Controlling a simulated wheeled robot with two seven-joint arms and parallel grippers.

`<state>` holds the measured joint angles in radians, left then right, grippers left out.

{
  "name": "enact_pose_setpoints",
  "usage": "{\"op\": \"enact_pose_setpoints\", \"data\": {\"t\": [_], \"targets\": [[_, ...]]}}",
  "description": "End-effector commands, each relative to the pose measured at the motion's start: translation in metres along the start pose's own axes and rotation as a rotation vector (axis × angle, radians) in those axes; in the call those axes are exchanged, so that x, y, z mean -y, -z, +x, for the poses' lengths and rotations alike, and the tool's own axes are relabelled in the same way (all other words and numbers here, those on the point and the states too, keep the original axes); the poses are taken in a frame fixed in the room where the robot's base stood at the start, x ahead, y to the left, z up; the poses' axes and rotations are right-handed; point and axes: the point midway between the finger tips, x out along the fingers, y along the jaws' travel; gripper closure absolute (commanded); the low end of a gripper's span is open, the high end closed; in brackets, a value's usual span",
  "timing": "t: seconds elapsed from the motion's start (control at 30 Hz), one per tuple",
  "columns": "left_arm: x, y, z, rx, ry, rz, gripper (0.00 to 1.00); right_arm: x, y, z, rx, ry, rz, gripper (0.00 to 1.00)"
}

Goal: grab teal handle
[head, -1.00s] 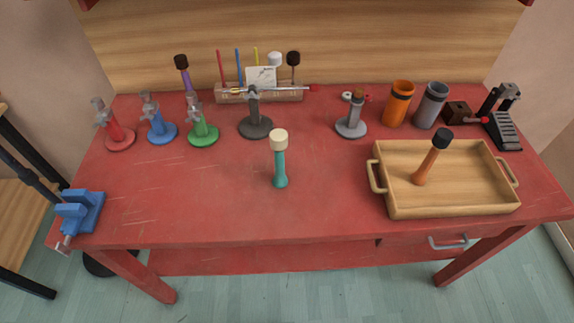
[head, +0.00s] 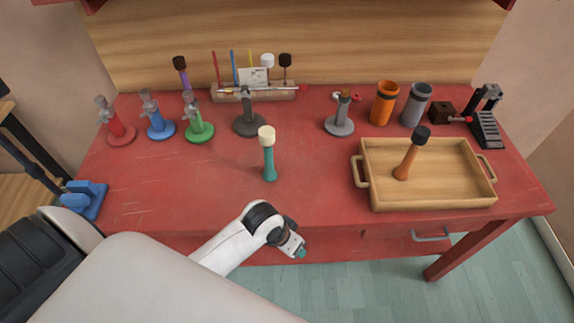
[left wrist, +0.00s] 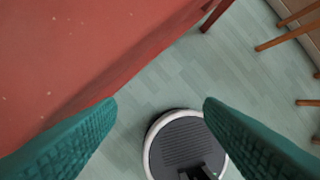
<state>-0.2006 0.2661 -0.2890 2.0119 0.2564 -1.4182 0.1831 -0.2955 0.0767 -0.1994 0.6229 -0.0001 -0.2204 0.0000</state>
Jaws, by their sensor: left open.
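A mallet with a teal handle (head: 269,162) and a cream head (head: 266,136) stands upright near the middle of the red table. My left gripper (head: 300,250) is in front of the table's near edge, nearer to me than the mallet and apart from it. In the left wrist view its two teal fingers (left wrist: 158,120) are spread wide with nothing between them. The wrist view shows the table edge and the floor, and no mallet. My right gripper is in neither view.
A wooden tray (head: 428,204) with an orange-handled mallet (head: 409,158) is at right. Red, blue and green stands, a dark stand (head: 249,124), a grey stand (head: 340,126) and two cups line the back. A blue vise (head: 86,199) is at left. Table around the teal mallet is clear.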

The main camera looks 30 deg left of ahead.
Motion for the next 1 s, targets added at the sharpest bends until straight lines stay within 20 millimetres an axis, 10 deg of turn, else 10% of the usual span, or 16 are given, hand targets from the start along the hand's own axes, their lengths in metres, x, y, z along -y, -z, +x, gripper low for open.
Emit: {"op": "enact_pose_setpoints", "data": {"t": [0.53, 1.0], "targets": [[-0.008, -0.106, -0.075, -0.084, 0.019, 0.018, 0.38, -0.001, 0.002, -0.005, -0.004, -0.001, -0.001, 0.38], [-0.132, -0.205, -0.22, -0.245, -0.183, -0.404, 0.38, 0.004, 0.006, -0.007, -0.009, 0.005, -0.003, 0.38]]}}
